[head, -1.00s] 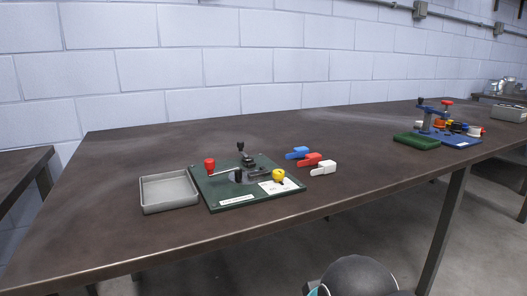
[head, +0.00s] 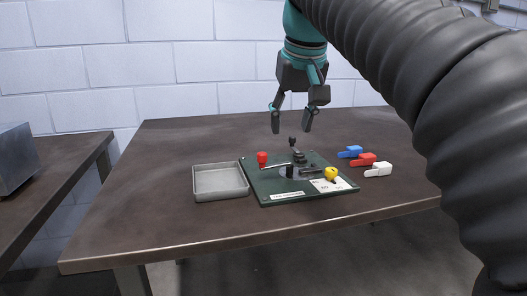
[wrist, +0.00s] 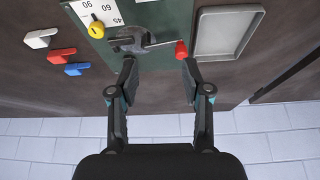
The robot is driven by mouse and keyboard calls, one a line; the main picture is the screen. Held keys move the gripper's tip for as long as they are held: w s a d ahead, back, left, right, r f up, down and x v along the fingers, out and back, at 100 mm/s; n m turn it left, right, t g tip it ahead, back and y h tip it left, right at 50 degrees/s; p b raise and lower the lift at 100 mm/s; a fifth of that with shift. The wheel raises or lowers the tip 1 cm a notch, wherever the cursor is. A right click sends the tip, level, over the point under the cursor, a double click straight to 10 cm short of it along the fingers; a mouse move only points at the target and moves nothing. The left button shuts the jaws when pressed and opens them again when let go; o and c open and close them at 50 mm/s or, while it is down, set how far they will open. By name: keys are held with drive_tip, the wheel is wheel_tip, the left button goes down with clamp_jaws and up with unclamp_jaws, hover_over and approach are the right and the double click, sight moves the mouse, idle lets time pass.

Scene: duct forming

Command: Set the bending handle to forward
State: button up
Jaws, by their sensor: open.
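The bending fixture is a green board (head: 264,193) on the table. A red knob (head: 262,158) stands at its left, on a thin metal lever reaching toward the middle; I take this as the bending handle. In the wrist view the red knob (wrist: 181,50) shows just beyond the right fingertip. A black-topped upright post (head: 292,142) stands at the back of the board. A yellow knob (head: 331,174) sits at the right by a white angle card (head: 326,186). My gripper (head: 291,122) is open, empty and pointing down above the back of the board.
A grey open tray (head: 220,194) lies left of the board. Blue (head: 349,152), red (head: 362,160) and white (head: 379,170) clamp-like pieces lie to its right. The brown table (head: 150,225) has free room at left and front. A block wall is behind.

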approach(262, 154)
drive_tip(key=b+x, duration=0.5)
drive_tip(key=x, duration=0.4)
drive_tip(key=shift+w, duration=0.15)
idle(0.3)
clamp_jaws()
